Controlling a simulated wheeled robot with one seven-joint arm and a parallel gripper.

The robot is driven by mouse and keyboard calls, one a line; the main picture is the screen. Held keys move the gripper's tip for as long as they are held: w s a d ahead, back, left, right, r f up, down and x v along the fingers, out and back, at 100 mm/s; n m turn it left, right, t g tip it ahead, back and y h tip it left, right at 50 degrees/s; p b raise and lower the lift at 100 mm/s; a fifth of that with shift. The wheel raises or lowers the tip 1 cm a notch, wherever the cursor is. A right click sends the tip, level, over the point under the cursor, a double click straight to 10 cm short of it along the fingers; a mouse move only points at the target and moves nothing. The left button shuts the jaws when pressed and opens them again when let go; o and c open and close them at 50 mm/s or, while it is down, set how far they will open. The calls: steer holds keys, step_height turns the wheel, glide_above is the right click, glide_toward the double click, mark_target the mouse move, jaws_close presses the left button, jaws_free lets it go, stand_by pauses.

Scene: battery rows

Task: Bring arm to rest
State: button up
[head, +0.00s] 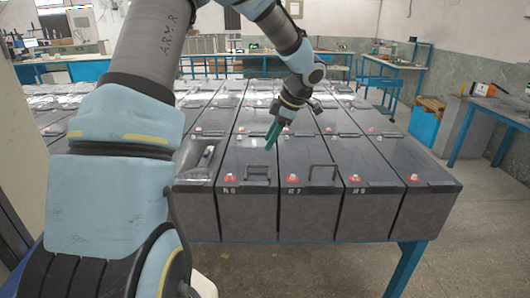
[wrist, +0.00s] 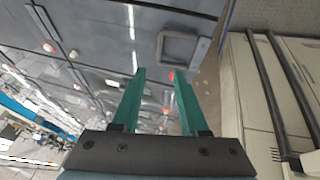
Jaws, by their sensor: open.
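My gripper (head: 272,134) is above the front part of the battery rows in the head view, its green fingers pointing down and to the left. In the wrist view my gripper (wrist: 159,78) shows two green fingers spread apart with nothing between them. My arm reaches in from the upper left of the head view and bends down at the wrist. Dark grey batteries (head: 246,200) with red terminal caps stand in rows under the gripper. How far the fingertips are above the battery tops is hard to tell.
The batteries stand on a blue-legged table (head: 407,268). Some front batteries have raised black handles (head: 324,173). The floor at the front right is clear.

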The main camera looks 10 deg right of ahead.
steer(key=shift+s+d+r, duration=0.15)
steer(key=shift+r, duration=0.3)
steer(key=w+a+r+m+t+h+b, duration=0.2)
steer(key=w+a+r+m+t+h, duration=0.2)
steer(key=w+a+m+t, duration=0.3)
steer(key=s+a+f+m+g, duration=0.4)
steer(key=s+a, duration=0.3)
steer(key=s, duration=0.5)
steer(key=s+a+f+m+g, duration=0.4)
steer(key=s+a+f+m, duration=0.1)
steer(key=s, duration=0.7)
steer(key=shift+s+a+m+b, duration=0.15)
steer(key=shift+a+m+b, duration=0.3)
steer(key=shift+a+m, duration=0.5)
